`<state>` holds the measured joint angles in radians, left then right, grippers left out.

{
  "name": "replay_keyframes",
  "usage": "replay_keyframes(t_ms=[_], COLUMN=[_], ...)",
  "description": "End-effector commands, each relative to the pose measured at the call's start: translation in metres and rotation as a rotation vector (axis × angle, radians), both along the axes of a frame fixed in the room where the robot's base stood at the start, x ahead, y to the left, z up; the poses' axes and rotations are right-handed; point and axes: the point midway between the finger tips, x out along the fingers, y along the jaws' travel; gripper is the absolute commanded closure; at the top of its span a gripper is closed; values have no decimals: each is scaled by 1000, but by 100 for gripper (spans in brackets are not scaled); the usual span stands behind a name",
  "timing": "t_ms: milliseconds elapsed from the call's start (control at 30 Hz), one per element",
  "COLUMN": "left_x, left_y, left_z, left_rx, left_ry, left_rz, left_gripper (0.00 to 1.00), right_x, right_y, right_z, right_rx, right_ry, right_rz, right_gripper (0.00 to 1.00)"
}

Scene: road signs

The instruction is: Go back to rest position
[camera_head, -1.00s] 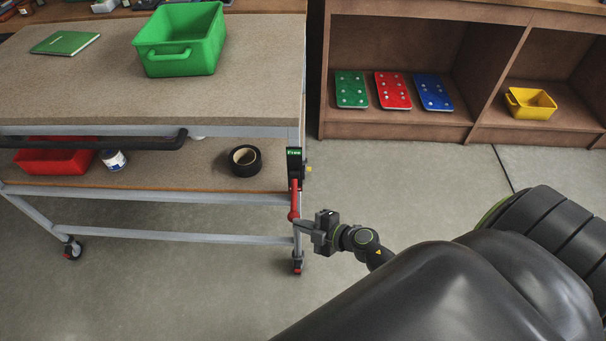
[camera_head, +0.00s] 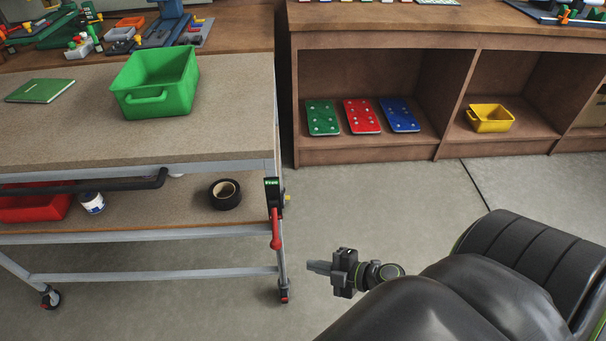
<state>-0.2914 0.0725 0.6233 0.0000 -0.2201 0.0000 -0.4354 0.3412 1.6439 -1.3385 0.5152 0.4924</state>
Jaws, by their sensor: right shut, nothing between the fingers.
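My right gripper (camera_head: 319,267) is shut and empty. It hangs low over the floor, to the right of the cart's right leg and apart from it. A red lever (camera_head: 275,230) hangs down below a black holder with a small green label (camera_head: 272,184) at the cart's right corner. The gripper is a little right of and below this lever, not touching it. My left gripper is not in view.
The cart (camera_head: 235,155) carries a green bin (camera_head: 155,84) and a green book (camera_head: 40,91). Black tape (camera_head: 225,194), a white can (camera_head: 92,203) and a red bin (camera_head: 35,208) are on its lower shelf. A wooden shelf (camera_head: 370,154) stands behind. Floor between is clear.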

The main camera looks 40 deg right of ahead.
Motion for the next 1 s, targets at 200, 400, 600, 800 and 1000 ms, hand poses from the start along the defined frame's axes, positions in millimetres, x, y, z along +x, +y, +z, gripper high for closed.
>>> replay_keyframes(t_ms=[200,400,600,800,1000], left_x=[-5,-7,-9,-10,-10], left_y=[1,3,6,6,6], left_z=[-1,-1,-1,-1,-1], left_rx=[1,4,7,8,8], left_ry=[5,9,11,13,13], left_rz=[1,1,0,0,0], left_gripper=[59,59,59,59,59], right_x=[-7,-7,-7,-7,-12], right_y=[-3,-3,-3,-6,-34], right_z=[3,4,4,-1,-54], right_rx=[0,1,1,12,122], right_ry=[-1,-1,-1,6,100], right_rz=[1,0,0,-19,-254], right_gripper=[100,100,100,100,100])
